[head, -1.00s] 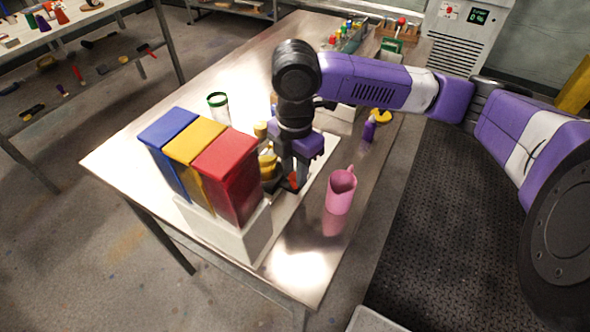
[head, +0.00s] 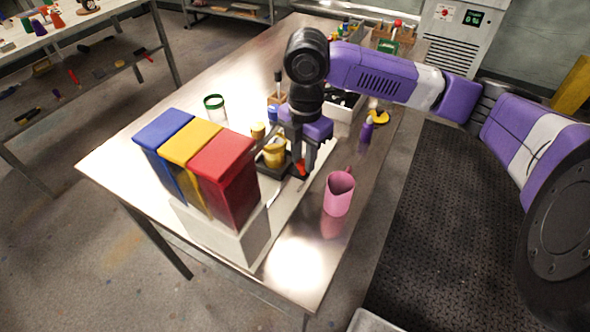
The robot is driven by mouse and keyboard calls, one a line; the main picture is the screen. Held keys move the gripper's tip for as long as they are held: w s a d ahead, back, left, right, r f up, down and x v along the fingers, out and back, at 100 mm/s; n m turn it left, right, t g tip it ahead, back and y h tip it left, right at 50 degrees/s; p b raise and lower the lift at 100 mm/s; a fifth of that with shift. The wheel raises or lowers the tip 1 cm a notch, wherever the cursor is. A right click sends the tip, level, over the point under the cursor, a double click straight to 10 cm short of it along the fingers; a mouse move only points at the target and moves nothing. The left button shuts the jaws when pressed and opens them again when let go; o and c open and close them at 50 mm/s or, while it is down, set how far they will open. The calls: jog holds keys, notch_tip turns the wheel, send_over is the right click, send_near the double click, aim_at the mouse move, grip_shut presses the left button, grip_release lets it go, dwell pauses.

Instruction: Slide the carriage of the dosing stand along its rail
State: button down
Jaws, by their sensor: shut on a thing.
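My gripper (head: 303,168) points down over the metal table and is shut on a small red-orange part (head: 301,169), which looks like the grip of the dosing stand's carriage. The fingers hide most of it. A dark tray-like part (head: 266,175), apparently the carriage, sits beside the fingers and a yellow bucket (head: 274,153) stands at it. The pale rail or base strip (head: 287,208) runs along the table from the bins towards the far end. Whether the carriage is at an end of its rail cannot be told.
Blue (head: 163,135), yellow (head: 191,143) and red (head: 228,168) lidded bins stand in a white base (head: 240,235) at the near left. A pink jug (head: 339,193) stands close right of the rail. A purple bottle (head: 366,131) and green-rimmed cup (head: 215,108) stand farther back.

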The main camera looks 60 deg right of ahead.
jog(key=d+b, duration=0.1)
jog(key=d, duration=1.1)
jog(key=shift+w+d, duration=0.15)
jog(key=c, duration=1.1)
grip_release()
jog(key=shift+d, duration=0.1)
jog(key=shift+c, duration=0.2)
notch_tip(320, 180, up, 8)
jog(key=shift+b, duration=0.4)
jog(key=shift+f, duration=0.15)
